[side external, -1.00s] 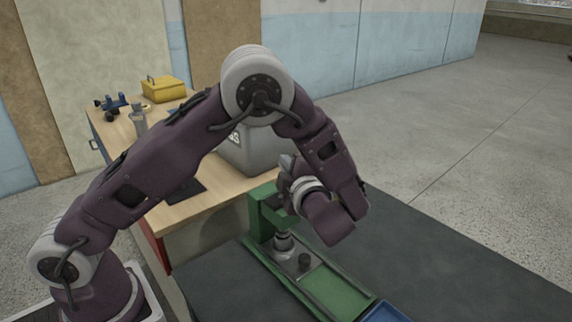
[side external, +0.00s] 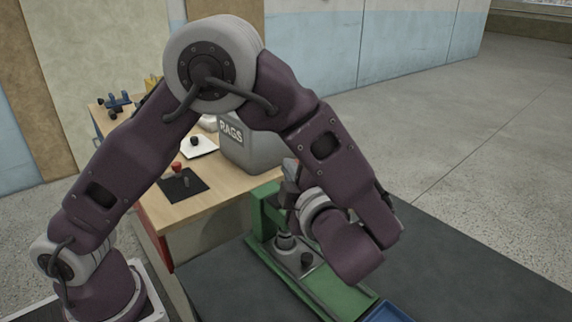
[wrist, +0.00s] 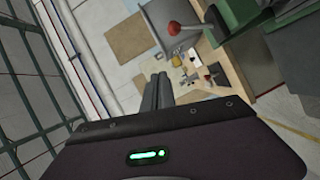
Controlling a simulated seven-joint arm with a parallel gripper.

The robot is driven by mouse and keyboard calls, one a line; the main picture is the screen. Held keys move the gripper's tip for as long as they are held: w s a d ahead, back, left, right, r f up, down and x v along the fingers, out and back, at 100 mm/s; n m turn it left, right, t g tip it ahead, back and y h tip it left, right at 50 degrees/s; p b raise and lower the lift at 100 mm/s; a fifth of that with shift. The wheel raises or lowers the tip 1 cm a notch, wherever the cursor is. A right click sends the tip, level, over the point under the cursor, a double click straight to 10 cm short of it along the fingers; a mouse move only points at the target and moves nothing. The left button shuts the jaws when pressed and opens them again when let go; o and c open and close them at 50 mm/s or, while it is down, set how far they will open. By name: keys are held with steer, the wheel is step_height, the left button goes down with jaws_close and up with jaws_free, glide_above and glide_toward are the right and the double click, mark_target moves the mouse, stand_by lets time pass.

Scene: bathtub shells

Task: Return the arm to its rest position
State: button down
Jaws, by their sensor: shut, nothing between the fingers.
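My arm is bent, with its elbow high in the side external view and its wrist folded low in front of the green machine (side external: 268,215). My gripper (wrist: 157,88) shows in the wrist view as two dark fingers lying together, shut and empty. In the side external view it is mostly hidden behind my wrist, beside the green machine. The fingers point toward the wooden table (side external: 215,185) and appear apart from everything.
A grey RAGS bin (side external: 245,152) stands on the table. A black mat (side external: 182,186), a white plate (side external: 200,147) and a blue tool (side external: 121,103) lie there too. A blue tray (side external: 385,312) is at the bottom. The floor at right is clear.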

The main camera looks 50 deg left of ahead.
steer(key=s+a+r+n+g+h, duration=0.1)
steer(key=s+a+n+g+h, duration=0.25)
steer(key=s+n, duration=0.55)
steer(key=s+a+n+g+h, duration=0.35)
steer(key=s+n, duration=0.25)
steer(key=n, duration=0.7)
steer(key=s+d+r+n+t+h, duration=0.1)
steer(key=s+d+n+t+h, duration=0.1)
steer(key=n, duration=0.9)
steer(key=s+d+r+n+t+h, duration=0.1)
steer(key=s+d+n+t+h, duration=0.2)
steer(key=n, duration=0.7)
steer(key=d+h, duration=0.2)
steer(key=h, duration=0.1)
steer(key=shift+s+r+n+t, duration=0.2)
steer(key=shift+s+n+t, duration=0.05)
steer(key=shift+n+t, duration=0.15)
steer(key=c, duration=2.1)
jaws_free()
